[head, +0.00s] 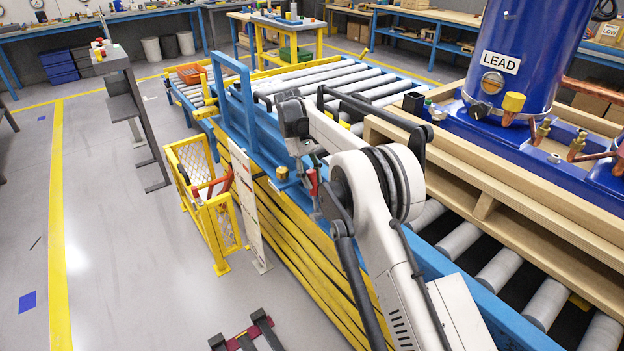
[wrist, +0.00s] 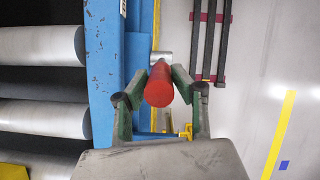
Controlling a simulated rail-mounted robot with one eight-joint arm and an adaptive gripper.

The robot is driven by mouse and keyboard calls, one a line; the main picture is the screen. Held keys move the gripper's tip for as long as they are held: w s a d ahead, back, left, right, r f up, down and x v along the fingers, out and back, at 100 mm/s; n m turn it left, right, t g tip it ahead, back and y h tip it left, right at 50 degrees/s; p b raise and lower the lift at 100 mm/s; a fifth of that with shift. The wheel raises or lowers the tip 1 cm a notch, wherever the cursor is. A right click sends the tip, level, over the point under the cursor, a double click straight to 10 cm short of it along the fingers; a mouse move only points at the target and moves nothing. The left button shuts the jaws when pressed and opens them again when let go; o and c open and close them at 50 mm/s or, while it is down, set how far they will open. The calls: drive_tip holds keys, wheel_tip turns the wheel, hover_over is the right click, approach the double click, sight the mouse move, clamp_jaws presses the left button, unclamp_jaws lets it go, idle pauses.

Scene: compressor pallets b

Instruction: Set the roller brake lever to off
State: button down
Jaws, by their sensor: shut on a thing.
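The roller brake lever shows in the wrist view as a red cylindrical handle (wrist: 158,88) with a silver metal piece behind it, beside the blue conveyor rail. My gripper (wrist: 163,74) has its green-lined fingers on both sides of the handle and is shut on it. In the head view a small red piece of the lever (head: 312,182) shows at the blue rail's outer side, under the end of my arm. My arm hides much of the lever there. Any markings for the lever's positions cannot be read.
The roller conveyor (head: 460,240) carries a wooden pallet (head: 490,190) with a blue compressor tank (head: 515,60) on the right. A yellow mesh cage (head: 205,220) stands left of the rail, beside a white panel (head: 247,205). The grey floor further left is mostly clear.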

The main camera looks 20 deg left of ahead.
drive_tip(key=c, duration=1.5)
unclamp_jaws()
drive_tip(key=shift+o, duration=0.2)
drive_tip(key=v, duration=0.7)
drive_tip(key=shift+r, duration=0.2)
drive_tip(key=shift+a, duration=0.1)
